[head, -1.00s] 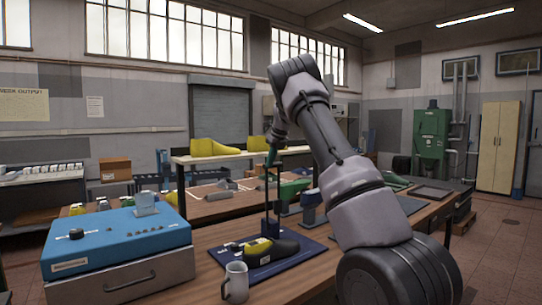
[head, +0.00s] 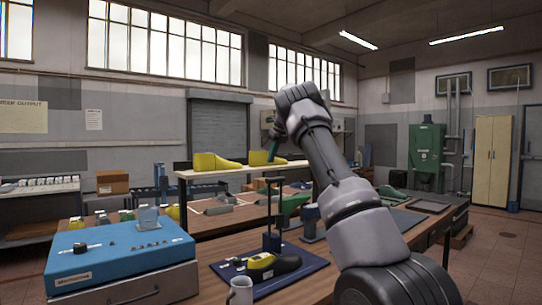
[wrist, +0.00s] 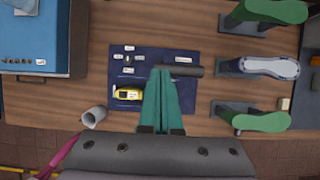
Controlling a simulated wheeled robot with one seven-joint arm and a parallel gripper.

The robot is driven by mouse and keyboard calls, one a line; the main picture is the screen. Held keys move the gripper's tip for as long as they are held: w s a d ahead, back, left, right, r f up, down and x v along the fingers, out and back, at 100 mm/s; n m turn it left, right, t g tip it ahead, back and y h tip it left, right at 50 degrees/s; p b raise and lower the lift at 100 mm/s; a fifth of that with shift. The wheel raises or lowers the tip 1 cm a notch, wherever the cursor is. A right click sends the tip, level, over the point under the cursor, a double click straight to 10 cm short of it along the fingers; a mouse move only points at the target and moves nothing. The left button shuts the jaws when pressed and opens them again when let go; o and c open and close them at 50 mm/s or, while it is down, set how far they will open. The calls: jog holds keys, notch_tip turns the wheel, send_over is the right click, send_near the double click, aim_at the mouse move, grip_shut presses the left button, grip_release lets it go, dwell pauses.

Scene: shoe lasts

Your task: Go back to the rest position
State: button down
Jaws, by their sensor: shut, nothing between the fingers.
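My gripper shows in the wrist view (wrist: 162,100) as two green fingers pressed together, with nothing between them. It is above the work table (head: 205,258) and over the dark blue mat (head: 312,264). In the head view its teal fingers (head: 274,150) are small and partly behind my arm, high above the table.
A grey mug (head: 240,291) stands at the mat's left front corner. A blue box (head: 118,250) is at the left. Green and grey lasts on stands (wrist: 262,67) line the right side. Yellow lasts (head: 215,162) sit on a shelf behind. Space above the table looks open.

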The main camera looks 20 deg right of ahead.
jog(key=shift+w+a+r, duration=0.1)
jog(key=shift+w+r, duration=0.2)
jog(key=shift+r, duration=0.2)
jog(key=s+r+n+t, duration=0.1)
jog(key=s+r+n, duration=0.4)
jog(key=s+r, duration=0.45)
jog(key=s+a+n+y, duration=0.15)
jog(key=s+n, duration=0.25)
jog(key=s, duration=0.4)
jog(key=s+a+n, duration=0.2)
jog(key=s+n, duration=0.2)
jog(key=s, duration=0.5)
jog(key=s+a+f+n, duration=0.3)
jog(key=s+n, duration=0.2)
jog(key=s, duration=0.4)
jog(key=s+a+f+n+t+h, duration=0.1)
jog(key=s+f+n, duration=0.3)
jog(key=s, duration=0.5)
jog(key=s+a+f+n, duration=0.4)
jog(key=s+n, duration=0.2)
jog(key=s, duration=0.2)
jog(key=shift+s+a+f, duration=0.25)
jog(key=shift+s+a, duration=0.1)
jog(key=shift+s, duration=0.05)
